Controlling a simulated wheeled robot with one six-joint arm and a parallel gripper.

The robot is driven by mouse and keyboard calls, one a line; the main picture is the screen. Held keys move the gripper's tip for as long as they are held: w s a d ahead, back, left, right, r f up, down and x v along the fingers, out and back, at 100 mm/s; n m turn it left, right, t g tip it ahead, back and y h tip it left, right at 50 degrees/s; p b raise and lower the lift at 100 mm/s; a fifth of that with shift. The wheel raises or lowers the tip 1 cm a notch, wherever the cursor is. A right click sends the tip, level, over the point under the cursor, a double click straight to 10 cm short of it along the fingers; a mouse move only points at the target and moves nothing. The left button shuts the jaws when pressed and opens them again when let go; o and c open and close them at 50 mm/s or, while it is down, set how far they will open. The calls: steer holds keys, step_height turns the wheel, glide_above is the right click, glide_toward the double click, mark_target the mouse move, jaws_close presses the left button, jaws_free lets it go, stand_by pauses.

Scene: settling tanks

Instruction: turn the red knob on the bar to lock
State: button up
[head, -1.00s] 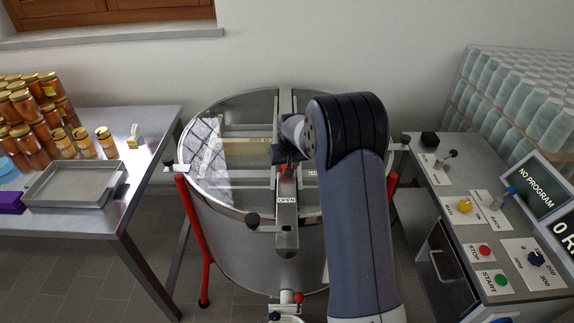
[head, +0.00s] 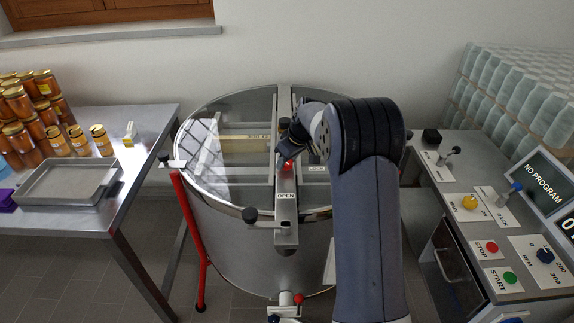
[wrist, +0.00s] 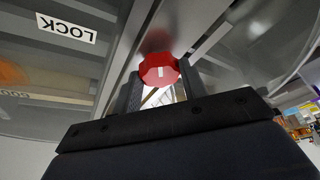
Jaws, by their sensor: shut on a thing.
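The red knob (head: 288,168) sits on the steel bar (head: 284,230) that runs across the round tank's top. My gripper (head: 287,156) reaches down to the knob from behind and to the right, tilted. In the wrist view the red knob (wrist: 159,70) lies between my two dark fingers, which are shut on it; a short white mark shows on its face. The OPEN label (head: 286,196) is on the bar in front of the knob. The LOCK label (head: 316,169) is right of the knob, partly beside my arm; it also shows upside down in the wrist view (wrist: 67,28).
The tank (head: 228,236) has clear lids with black knobs. A table at left holds jars (head: 57,142) and a metal tray (head: 68,184). A control panel with buttons (head: 491,248) stands at right, with stacked empty jars behind it.

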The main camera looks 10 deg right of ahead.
steer(key=n, duration=0.2)
steer(key=n+g+y, duration=0.1)
steer(key=n, duration=0.2)
steer(key=shift+w+d+n+g+b, duration=0.2)
steer(key=shift+n+g+b, duration=0.1)
steer(key=shift+b, duration=0.1)
steer(key=n+g+p, duration=0.1)
steer(key=n, duration=0.2)
steer(key=n+g+p, duration=0.1)
steer(key=n, duration=0.1)
steer(key=shift+w+n+y, duration=0.2)
steer(key=shift+n+y, duration=0.2)
steer(key=o, duration=1)
steer(key=v, duration=1)
steer(key=shift+w+d+r, duration=0.2)
steer(key=shift+d+r, duration=0.05)
steer(key=shift+r, duration=0.1)
steer(key=shift+f, duration=0.1)
